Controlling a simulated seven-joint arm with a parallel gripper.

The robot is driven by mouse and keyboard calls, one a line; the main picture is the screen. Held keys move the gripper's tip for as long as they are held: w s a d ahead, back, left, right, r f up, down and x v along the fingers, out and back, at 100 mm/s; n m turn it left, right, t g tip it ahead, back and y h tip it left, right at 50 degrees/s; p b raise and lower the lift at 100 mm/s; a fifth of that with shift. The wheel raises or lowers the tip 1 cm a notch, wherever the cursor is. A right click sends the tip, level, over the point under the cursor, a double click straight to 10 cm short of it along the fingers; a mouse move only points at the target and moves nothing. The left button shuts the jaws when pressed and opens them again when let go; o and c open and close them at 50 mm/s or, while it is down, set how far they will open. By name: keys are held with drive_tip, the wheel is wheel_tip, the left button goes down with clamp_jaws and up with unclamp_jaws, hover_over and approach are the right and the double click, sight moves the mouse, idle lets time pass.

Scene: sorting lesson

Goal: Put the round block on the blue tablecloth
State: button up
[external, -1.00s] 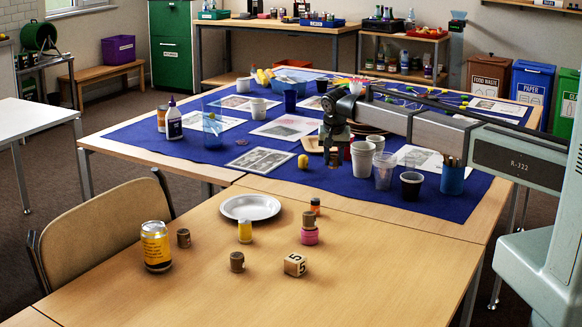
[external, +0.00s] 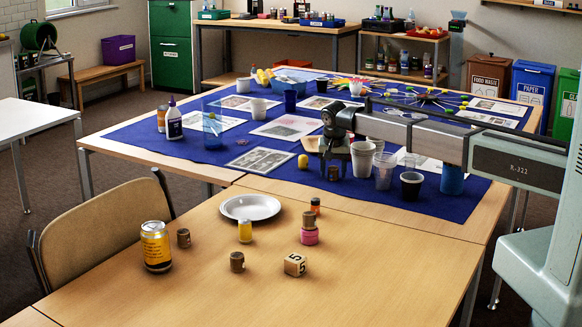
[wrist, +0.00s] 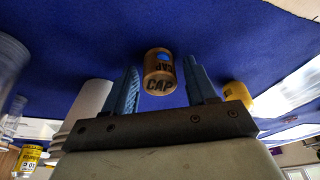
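The round block (wrist: 159,72), a small brown wooden cylinder marked "CAP" with a blue spot, stands between my fingertips in the wrist view, with a gap on each side. It shows small and dark below my gripper in the external view (external: 334,173), apparently resting on the blue tablecloth (external: 255,187). My gripper (wrist: 162,85) is open around the block; in the external view (external: 335,167) it is low over the cloth's front part. The cloth also fills much of the wrist view (wrist: 90,40).
White cups (external: 362,158), a clear cup (external: 384,171) and a black cup (external: 411,184) stand close right of my gripper. A small yellow object (external: 303,161) lies to its left.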

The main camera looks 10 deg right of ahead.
drive_tip(key=v, duration=1.2)
drive_tip(key=shift+r, duration=0.15)
